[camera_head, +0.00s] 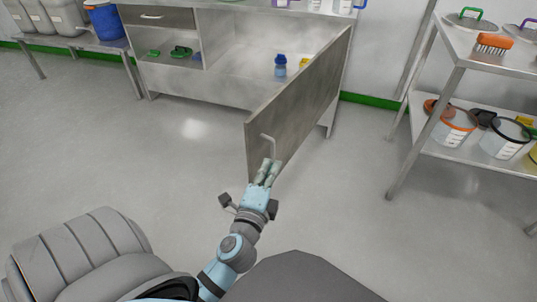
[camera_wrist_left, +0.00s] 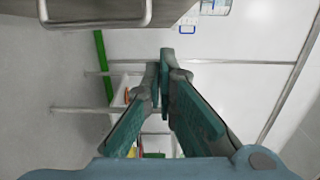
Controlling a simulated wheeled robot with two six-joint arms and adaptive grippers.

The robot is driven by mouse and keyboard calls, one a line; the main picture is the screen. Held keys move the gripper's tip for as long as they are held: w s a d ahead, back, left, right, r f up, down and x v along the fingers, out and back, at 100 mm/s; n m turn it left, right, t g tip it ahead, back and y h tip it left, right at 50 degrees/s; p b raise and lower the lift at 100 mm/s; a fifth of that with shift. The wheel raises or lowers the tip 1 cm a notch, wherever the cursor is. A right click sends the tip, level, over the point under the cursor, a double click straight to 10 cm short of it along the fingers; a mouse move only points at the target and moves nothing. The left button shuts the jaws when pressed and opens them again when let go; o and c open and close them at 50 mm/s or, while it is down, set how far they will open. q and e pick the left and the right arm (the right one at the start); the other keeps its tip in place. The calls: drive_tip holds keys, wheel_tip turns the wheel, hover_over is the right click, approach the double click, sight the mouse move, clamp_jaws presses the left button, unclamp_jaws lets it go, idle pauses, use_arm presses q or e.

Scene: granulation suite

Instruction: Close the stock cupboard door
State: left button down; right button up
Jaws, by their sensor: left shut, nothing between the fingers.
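The stock cupboard door (camera_head: 298,100) is a grey metal panel standing wide open, swung out from the right side of the cupboard (camera_head: 190,82). Its bar handle (camera_head: 268,143) is near the free edge, and it also shows in the left wrist view (camera_wrist_left: 95,22) at the top left. My left gripper (camera_head: 268,172) is shut and empty, just below the handle and close to the door's outer face in the head view. I cannot tell whether it touches the door. My right gripper is not in view.
Inside the open cupboard stands a blue bottle (camera_head: 280,66). A bench with a blue drum (camera_head: 104,20) is at the back left. The floor (camera_head: 170,165) left of the door is clear.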

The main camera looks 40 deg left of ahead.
sight(268, 137)
use_arm(q)
drive_tip(key=w+a, duration=0.2)
drive_tip(key=w, duration=0.1)
drive_tip(key=w+a, duration=0.2)
drive_tip(key=w, duration=0.1)
drive_tip(key=w+a+b, duration=0.1)
drive_tip(key=w+a, duration=0.1)
drive_tip(key=shift+w+a+r, duration=0.2)
drive_tip(key=shift+w+a, duration=0.2)
drive_tip(key=shift+a, duration=0.3)
drive_tip(key=shift+r, duration=0.1)
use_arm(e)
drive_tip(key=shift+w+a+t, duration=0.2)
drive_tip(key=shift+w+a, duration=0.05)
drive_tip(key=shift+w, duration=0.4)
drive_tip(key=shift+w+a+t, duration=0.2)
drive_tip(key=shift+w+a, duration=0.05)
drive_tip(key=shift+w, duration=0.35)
